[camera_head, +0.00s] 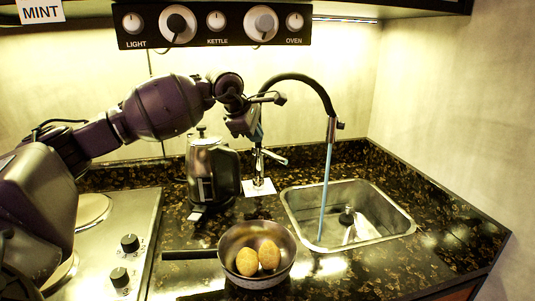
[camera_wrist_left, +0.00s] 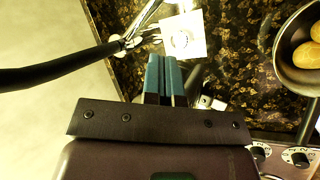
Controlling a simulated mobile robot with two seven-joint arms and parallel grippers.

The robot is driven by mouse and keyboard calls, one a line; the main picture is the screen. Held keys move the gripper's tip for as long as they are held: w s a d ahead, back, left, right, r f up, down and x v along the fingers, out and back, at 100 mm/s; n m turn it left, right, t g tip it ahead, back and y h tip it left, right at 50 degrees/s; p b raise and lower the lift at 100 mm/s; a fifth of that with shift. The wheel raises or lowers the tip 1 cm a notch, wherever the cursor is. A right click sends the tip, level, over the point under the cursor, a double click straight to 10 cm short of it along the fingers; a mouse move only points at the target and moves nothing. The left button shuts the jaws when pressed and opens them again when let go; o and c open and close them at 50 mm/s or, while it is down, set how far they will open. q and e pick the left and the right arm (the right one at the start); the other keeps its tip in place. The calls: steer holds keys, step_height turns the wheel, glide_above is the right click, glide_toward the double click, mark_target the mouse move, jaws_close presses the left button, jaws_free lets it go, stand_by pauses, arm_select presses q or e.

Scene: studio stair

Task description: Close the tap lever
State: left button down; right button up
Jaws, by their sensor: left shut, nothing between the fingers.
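The tap (camera_head: 300,80) has a black arched neck and a chrome base on a white square plate. Its chrome lever (camera_head: 274,158) sticks out to the right low on the tap body. A blue stream of water (camera_head: 325,195) runs from the spout into the sink (camera_head: 397,226). My left gripper (camera_head: 258,138) is shut and empty, pointing down just above the lever, close to the tap body. In the left wrist view its teal fingertips (camera_wrist_left: 164,58) are together, near the white plate (camera_wrist_left: 183,36); the black neck (camera_wrist_left: 55,72) crosses at the left. Contact with the lever cannot be told.
A kettle (camera_head: 212,172) stands left of the tap. A pan (camera_head: 229,240) with two brown egg-shaped items (camera_head: 258,256) sits in front, beside the hob (camera_head: 92,245). A knob panel (camera_head: 215,25) hangs above. The counter right of the sink is clear.

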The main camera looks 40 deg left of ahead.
mark_target(275, 158)
arm_select(q)
steer(key=w+f+n+t+h+b, duration=0.1)
steer(key=w+f+n, duration=0.4)
steer(key=f+n, duration=0.3)
steer(key=n, duration=0.3)
steer(key=shift+w+n, duration=0.3)
steer(key=shift+w, duration=0.05)
stand_by(0.5)
steer(key=shift+w+d+r+n+y, duration=0.1)
steer(key=shift+w+d+n+y, duration=0.15)
steer(key=shift+w+n+y, duration=0.35)
steer(key=shift+w+d+n+y, duration=0.25)
steer(key=shift+w+n+y, duration=0.15)
steer(key=shift+n, duration=0.4)
steer(key=shift+w+d, duration=0.1)
steer(key=shift+w, duration=0.35)
